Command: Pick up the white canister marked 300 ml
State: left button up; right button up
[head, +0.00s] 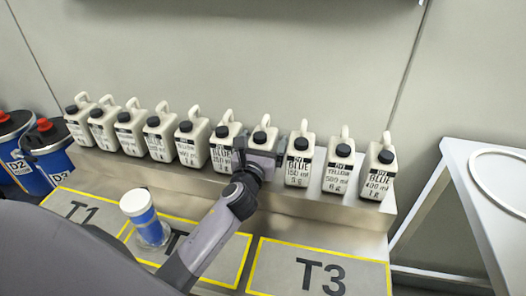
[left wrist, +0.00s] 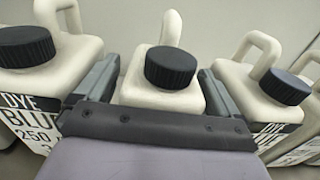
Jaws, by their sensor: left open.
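Several white canisters with black caps and black-and-white labels stand upright in a row on a metal ledge (head: 300,203). I cannot read a 300 ml mark on any of them. My left gripper (head: 260,152) is open at one canister (head: 264,134) in the row, and its label is hidden behind the gripper. In the left wrist view this canister (left wrist: 150,96) stands between the two fingers of the left gripper (left wrist: 157,92), with a gap visible on each side. My right gripper is not in view.
Close neighbours are a canister marked BLUE 250 (left wrist: 75,55) on the left and another canister (head: 299,160) on the right.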

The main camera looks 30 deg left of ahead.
pick_arm(q)
jog(key=c, duration=1.3)
jog(key=shift+r, duration=0.1)
jog(key=shift+c, duration=0.4)
